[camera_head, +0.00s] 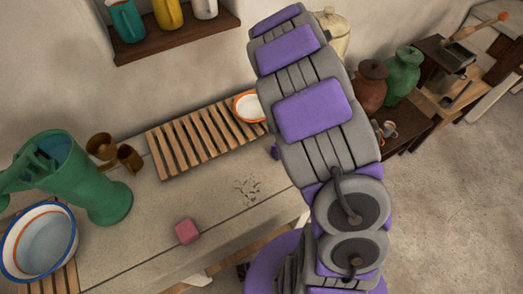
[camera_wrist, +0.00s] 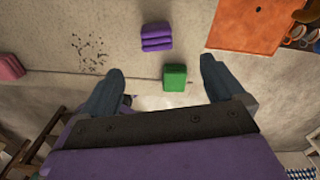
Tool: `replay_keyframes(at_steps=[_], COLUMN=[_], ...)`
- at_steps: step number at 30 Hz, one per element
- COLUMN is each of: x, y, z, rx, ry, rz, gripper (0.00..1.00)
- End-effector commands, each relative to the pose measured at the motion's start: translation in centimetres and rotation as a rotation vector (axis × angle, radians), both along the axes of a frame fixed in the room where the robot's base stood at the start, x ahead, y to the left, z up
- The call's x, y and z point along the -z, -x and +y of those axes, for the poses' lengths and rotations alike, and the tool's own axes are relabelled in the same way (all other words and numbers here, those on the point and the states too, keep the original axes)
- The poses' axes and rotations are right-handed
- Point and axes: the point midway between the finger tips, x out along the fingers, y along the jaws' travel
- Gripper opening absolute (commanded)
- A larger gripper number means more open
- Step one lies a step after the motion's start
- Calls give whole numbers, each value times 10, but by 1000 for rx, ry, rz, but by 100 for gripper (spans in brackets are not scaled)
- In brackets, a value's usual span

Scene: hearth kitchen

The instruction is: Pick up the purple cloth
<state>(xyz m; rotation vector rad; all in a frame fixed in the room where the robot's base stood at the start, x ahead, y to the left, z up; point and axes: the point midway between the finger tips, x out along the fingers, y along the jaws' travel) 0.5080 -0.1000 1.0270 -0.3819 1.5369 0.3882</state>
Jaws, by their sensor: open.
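The purple cloth (camera_wrist: 157,37) is a small folded stack on the pale counter, beyond my fingertips in the wrist view. In the head view, only a small purple piece (camera_head: 276,152) shows at the left edge of my arm, which hides the rest. My gripper (camera_wrist: 162,66) is open and empty, its two dark fingers spread wide. The cloth lies between the fingers' lines, a little left of centre, and no finger touches it. In the head view I cannot make out the gripper.
A green block (camera_wrist: 175,76) lies between my fingers and the cloth, near the counter's edge. An orange board (camera_wrist: 248,25) is right of the cloth. A pink block (camera_head: 187,232), wooden rack (camera_head: 205,140) and green jug (camera_head: 98,180) stand to the left. Dark specks mark the counter.

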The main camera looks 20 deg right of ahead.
Motion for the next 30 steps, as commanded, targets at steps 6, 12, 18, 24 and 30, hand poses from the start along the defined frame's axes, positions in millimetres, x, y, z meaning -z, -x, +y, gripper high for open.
replay_keyframes(at_steps=[6, 12, 18, 24, 30], x=[8, 40, 80, 115, 127], y=[3, 3, 3, 4, 4], z=[-3, -3, -6, -6, -5], rx=[72, 68, 67, 66, 66], ry=[3, 0, -3, -3, 2], rz=[2, 5, 3, 3, -1], gripper=[96, 96, 96, 96, 96])
